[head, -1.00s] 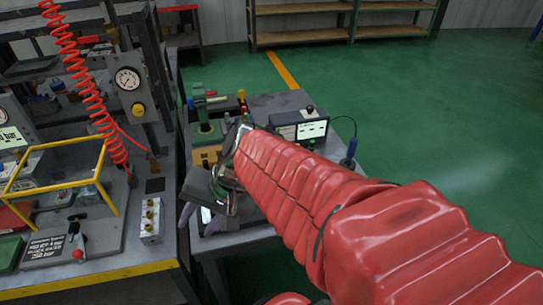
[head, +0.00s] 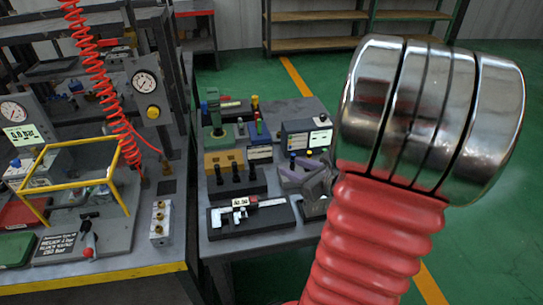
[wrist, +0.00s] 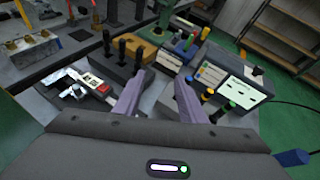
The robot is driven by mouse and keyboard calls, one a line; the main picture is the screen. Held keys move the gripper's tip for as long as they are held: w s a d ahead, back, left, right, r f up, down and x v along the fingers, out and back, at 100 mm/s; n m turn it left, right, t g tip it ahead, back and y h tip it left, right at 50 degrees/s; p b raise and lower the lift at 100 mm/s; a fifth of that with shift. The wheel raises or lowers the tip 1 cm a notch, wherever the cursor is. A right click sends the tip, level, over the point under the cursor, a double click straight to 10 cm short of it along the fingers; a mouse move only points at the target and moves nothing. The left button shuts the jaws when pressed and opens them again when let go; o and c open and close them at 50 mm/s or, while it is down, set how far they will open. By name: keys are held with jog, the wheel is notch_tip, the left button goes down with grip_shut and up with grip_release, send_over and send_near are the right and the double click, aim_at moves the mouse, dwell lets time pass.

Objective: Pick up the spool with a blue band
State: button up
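My gripper (head: 306,172) is over the right part of the small grey bench, with its purple-grey fingers spread apart. In the wrist view my gripper (wrist: 158,78) is open, with nothing held between the fingertips. Black spool-like posts (head: 235,172) stand in a row on a dark block left of it; they also show in the wrist view (wrist: 122,48), and I see no blue band on them. A small blue-topped piece (head: 292,158) shows just behind the fingers; I cannot tell whether it is the blue-banded spool. Beside the right finger are yellow-topped (wrist: 208,94) and green-topped (wrist: 229,105) pieces.
A caliper on a dark board (head: 250,214) lies at the bench front. A meter box with a lit screen (head: 318,139) stands at the back right. A larger workbench (head: 135,262) is at left.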

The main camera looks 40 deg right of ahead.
aim_at(292, 157)
jog(key=s+d+m, duration=0.1)
jog(key=s+d+f+m+h, duration=0.1)
jog(key=d, duration=0.1)
jog(key=d+m+h, duration=0.1)
jog(key=d, duration=0.1)
jog(key=shift+s+f, duration=0.25)
jog(key=shift+s, duration=0.15)
jog(key=x, duration=0.8)
jog(key=shift+w+d+f, duration=0.1)
jog(key=shift+w+f, duration=0.05)
jog(key=shift+w, duration=0.1)
jog(key=shift+x, duration=2.6)
jog(key=shift+d, duration=0.1)
jog(key=shift+s, duration=0.1)
